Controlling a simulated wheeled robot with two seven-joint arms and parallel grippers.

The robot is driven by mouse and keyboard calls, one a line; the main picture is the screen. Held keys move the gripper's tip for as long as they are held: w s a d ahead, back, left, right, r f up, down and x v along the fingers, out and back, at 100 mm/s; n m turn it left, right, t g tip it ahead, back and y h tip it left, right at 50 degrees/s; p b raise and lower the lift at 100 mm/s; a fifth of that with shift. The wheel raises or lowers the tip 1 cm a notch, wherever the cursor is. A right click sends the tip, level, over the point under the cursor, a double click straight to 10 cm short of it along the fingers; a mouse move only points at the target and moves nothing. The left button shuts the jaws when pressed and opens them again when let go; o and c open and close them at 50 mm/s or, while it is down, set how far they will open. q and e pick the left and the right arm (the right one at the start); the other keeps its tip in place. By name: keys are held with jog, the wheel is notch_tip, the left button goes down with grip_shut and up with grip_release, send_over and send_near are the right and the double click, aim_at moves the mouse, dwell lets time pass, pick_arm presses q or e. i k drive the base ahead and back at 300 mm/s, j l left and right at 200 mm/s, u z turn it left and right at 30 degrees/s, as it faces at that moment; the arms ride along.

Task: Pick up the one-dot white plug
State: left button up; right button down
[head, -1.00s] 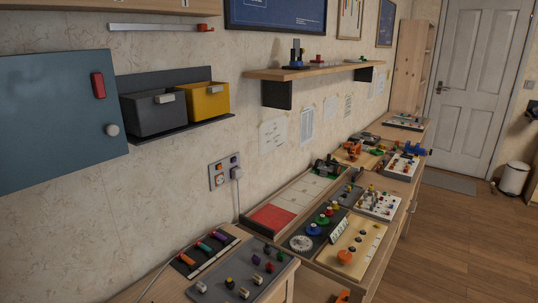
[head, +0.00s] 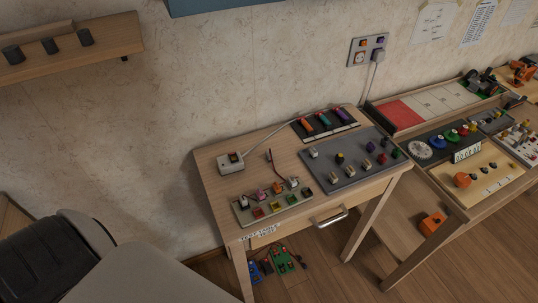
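Several small plugs or knobs stand on the small wooden table. A white plug-like piece (head: 243,202) is at the left end of a pale strip (head: 275,208), and another white piece (head: 293,183) is at its right end. A further white piece (head: 313,153) stands at the left of the grey board (head: 352,158). Dots on them are too small to make out, so I cannot tell which is the one-dot plug. Neither of my grippers is in view.
A white socket block (head: 231,162) with a cable lies at the table's back left. A dark tray (head: 325,124) of coloured pieces is at the back. A drawer handle (head: 330,219) sticks out in front. A second table (head: 462,207) stands to the right.

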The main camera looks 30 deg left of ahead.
aim_at(267, 152)
jog(key=u, duration=1.4)
jog(key=l, duration=0.1)
